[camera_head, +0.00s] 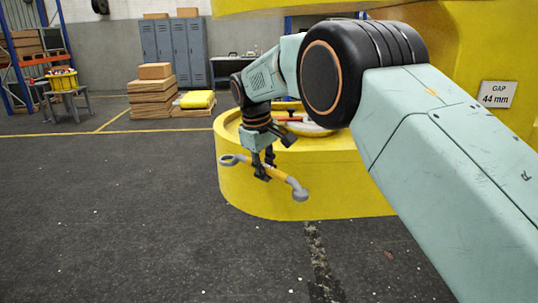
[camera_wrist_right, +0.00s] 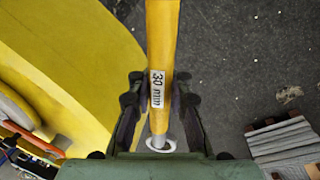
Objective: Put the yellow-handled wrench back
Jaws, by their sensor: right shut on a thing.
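The yellow-handled wrench (camera_head: 277,173) has grey ring ends and is held in the air in front of the yellow base's curved side. My right gripper (camera_head: 263,172) is shut on the middle of its handle. In the right wrist view the wrench (camera_wrist_right: 163,45) runs between the fingers of my right gripper (camera_wrist_right: 160,103), with a "30 mm" label on the handle and one ring end toward the palm. My left gripper is not in view.
The large yellow base (camera_head: 285,188) stands close behind the wrench; a red-handled item (camera_head: 289,118) lies on top. A sign (camera_head: 497,94) reads "GAP 44 mm". A small table (camera_head: 68,92) with a yellow tub, stacked boards (camera_head: 152,100) and lockers (camera_head: 172,42) stand farther back. Floor at left is clear.

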